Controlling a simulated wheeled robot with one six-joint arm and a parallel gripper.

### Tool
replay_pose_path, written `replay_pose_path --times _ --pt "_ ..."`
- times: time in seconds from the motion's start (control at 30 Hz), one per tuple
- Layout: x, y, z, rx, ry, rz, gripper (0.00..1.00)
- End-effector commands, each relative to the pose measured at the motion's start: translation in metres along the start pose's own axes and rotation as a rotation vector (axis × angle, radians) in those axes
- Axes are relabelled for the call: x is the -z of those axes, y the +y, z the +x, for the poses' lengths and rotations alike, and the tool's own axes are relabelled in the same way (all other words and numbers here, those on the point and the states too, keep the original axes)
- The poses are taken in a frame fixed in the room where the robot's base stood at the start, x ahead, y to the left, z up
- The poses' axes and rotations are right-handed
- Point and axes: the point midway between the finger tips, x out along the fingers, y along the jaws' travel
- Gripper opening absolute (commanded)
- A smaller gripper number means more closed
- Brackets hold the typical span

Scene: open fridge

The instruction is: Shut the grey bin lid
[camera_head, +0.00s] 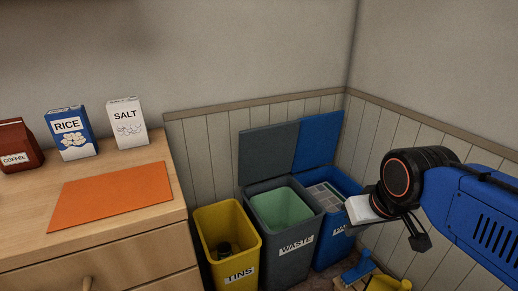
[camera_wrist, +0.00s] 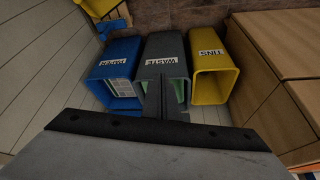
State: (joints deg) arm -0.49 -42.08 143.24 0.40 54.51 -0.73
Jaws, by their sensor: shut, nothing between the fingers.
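The grey bin (camera_head: 284,252), marked WASTE, stands between the yellow and blue bins. Its grey lid (camera_head: 268,153) is raised, standing up at the back near the panelled wall. A green liner (camera_head: 285,206) shows inside. The bin also shows in the wrist view (camera_wrist: 165,46), upside down; its lid cannot be made out there. My gripper (camera_wrist: 163,92) is shut and empty, its fingers overlapping the grey bin's opening in the wrist view. In the head view my arm reaches in from the right, with its wrist right of the bins; the fingertips are hard to make out there.
The blue bin (camera_head: 329,244) on the right has its blue lid (camera_head: 320,139) raised too. The yellow TINS bin (camera_head: 219,259) is open, beside the wooden cabinet (camera_head: 110,250). A blue and yellow object (camera_head: 362,270) lies on the floor at front right. The panelled wall closes off the back.

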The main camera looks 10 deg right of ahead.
Motion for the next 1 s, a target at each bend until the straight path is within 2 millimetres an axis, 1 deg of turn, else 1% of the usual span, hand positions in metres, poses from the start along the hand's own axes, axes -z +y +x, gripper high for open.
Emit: replay_pose_path --times 0.03,0.17,0.2,0.27,0.3,0.47,0.5,0.57,0.6,0.77,0.8,0.97,1.0 --pt "0.017 -0.002 -0.002 0.006 0.004 -0.007 0.0" --pt "0.066 -0.008 -0.006 0.022 0.026 -0.032 0.0" --pt "0.082 -0.01 -0.007 0.027 0.034 -0.039 0.0" --pt "0.105 -0.014 -0.007 0.035 0.045 -0.05 0.0" --pt "0.121 -0.016 -0.007 0.041 0.052 -0.058 0.0" --pt "0.184 -0.027 -0.002 0.06 0.082 -0.088 0.0" --pt "0.199 -0.029 0.0 0.065 0.089 -0.095 0.0" --pt "0.223 -0.034 0.003 0.072 0.1 -0.105 0.0" --pt "0.238 -0.037 0.006 0.077 0.108 -0.112 0.0" --pt "0.299 -0.05 0.021 0.094 0.138 -0.14 0.0" --pt "0.314 -0.054 0.025 0.099 0.145 -0.147 0.0" --pt "0.373 -0.069 0.046 0.114 0.176 -0.174 0.0" --pt "0.387 -0.073 0.052 0.118 0.184 -0.18 0.0"
